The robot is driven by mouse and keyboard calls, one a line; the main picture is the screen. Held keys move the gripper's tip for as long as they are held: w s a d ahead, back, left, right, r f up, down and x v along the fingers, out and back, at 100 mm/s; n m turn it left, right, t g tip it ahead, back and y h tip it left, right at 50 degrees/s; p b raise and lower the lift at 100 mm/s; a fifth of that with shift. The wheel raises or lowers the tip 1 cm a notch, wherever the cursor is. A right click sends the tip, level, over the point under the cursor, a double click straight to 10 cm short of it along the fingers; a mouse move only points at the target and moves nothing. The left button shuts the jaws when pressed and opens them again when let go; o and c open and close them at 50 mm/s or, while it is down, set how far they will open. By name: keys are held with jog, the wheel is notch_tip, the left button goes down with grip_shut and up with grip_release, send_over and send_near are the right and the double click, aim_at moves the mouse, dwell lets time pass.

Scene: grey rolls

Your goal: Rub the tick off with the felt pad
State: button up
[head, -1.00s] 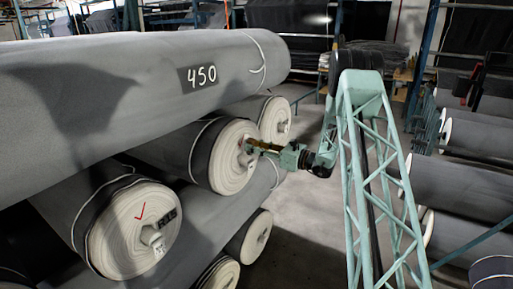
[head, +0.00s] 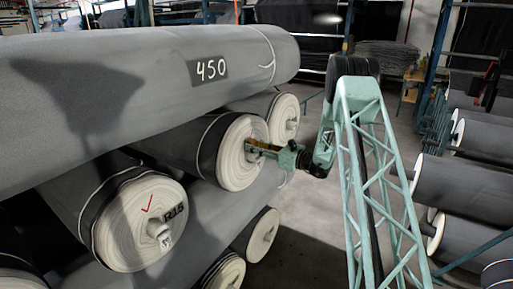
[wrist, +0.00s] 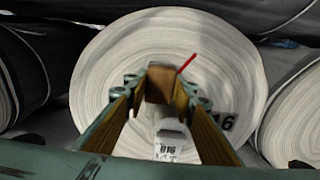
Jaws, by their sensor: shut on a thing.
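My gripper (head: 262,149) reaches left to the end face of the middle roll (head: 231,170) in the head view. In the wrist view my gripper (wrist: 160,98) is shut on a brown block, the felt pad (wrist: 160,82), held upright between the fingers. The pad is in front of the pale spiral face of the roll (wrist: 110,68). A red stroke of the tick (wrist: 186,63) shows at the pad's upper right; the rest is hidden behind pad and fingers. I cannot tell whether the pad touches the face.
Another roll at lower left, marked R16 (head: 174,213), bears a red tick (head: 148,204). A large grey roll marked 450 (head: 210,69) lies above. Open floor (head: 305,215) lies to the right.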

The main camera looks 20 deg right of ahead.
jog(key=shift+r+p, duration=0.55)
jog(key=shift+r, duration=2)
jog(key=shift+w+d+f, duration=0.15)
jog(key=shift+w+d, duration=0.25)
jog(key=shift+d, duration=0.4)
jog(key=shift+w+d, duration=0.55)
jog(key=shift+d, duration=0.3)
jog(key=shift+w+d, duration=0.5)
jog(key=shift+d, duration=0.3)
jog(key=shift+f+b, duration=0.3)
jog(key=shift+b, duration=0.15)
jog(key=shift+f+b, duration=1.25)
jog(key=shift+f, duration=0.85)
jog(key=shift+s+a+r, duration=0.55)
jog(key=shift+a+r, duration=0.2)
jog(key=shift+r, duration=0.05)
jog(key=shift+s+a+r, duration=0.6)
jog(key=shift+a+r, duration=0.1)
jog(key=shift+r, duration=0.1)
jog(key=shift+s+a+r, duration=0.55)
jog(key=shift+a+r, duration=0.2)
jog(key=shift+r, duration=0.05)
jog(key=shift+w+a, duration=0.35)
jog(key=shift+w, duration=0.1)
